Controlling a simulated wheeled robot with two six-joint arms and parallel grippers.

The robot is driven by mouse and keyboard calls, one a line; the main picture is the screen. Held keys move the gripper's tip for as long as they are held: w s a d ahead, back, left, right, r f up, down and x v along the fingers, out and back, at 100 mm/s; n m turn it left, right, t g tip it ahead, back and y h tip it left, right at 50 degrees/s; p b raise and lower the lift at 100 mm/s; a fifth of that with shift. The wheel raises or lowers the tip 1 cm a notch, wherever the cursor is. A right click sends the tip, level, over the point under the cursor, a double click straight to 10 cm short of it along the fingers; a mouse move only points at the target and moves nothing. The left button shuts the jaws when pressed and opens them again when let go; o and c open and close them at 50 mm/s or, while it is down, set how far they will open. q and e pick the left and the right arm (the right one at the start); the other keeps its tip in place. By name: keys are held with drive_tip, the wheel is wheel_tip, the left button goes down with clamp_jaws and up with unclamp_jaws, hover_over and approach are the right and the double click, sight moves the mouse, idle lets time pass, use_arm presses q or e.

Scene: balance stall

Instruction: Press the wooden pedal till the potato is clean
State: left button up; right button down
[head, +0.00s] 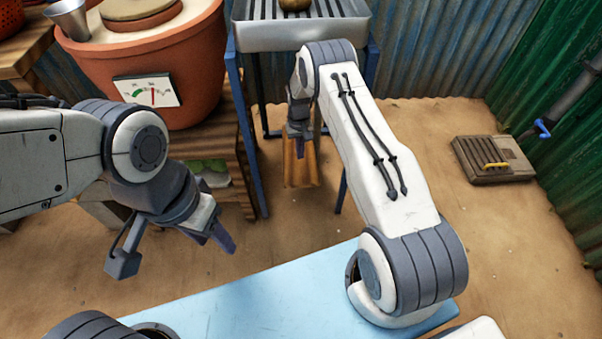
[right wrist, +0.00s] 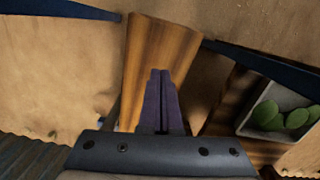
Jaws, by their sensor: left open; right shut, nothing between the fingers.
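The wooden pedal (head: 300,170) is a brown plank under the metal washing tray (head: 300,36), between the stand's blue legs. It also shows in the right wrist view (right wrist: 165,45). My right gripper (head: 299,152) is shut and empty, with its fingertips over the pedal; the right wrist view shows them (right wrist: 160,74) in front of the plank. I cannot tell whether they touch it. The potato (head: 295,4) lies on the slatted tray, cut off by the top edge, so its cleanness is hard to judge. My left gripper (head: 173,250) is open and empty at lower left, away from the pedal.
A large clay pot (head: 190,62) with a dial gauge (head: 148,90) stands left of the tray. A grey bin of green vegetables (right wrist: 282,108) is beside the pedal. A floor drain box (head: 492,160) lies at right. The sandy floor between is clear.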

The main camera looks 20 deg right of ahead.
sight(301, 173)
drive_tip(key=shift+s+f+b, duration=0.25)
drive_tip(key=shift+f+b, duration=0.85)
drive_tip(key=shift+f, duration=0.65)
drive_tip(key=shift+s+f+b, duration=0.2)
drive_tip(key=shift+f+b, duration=0.85)
drive_tip(key=shift+f, duration=0.7)
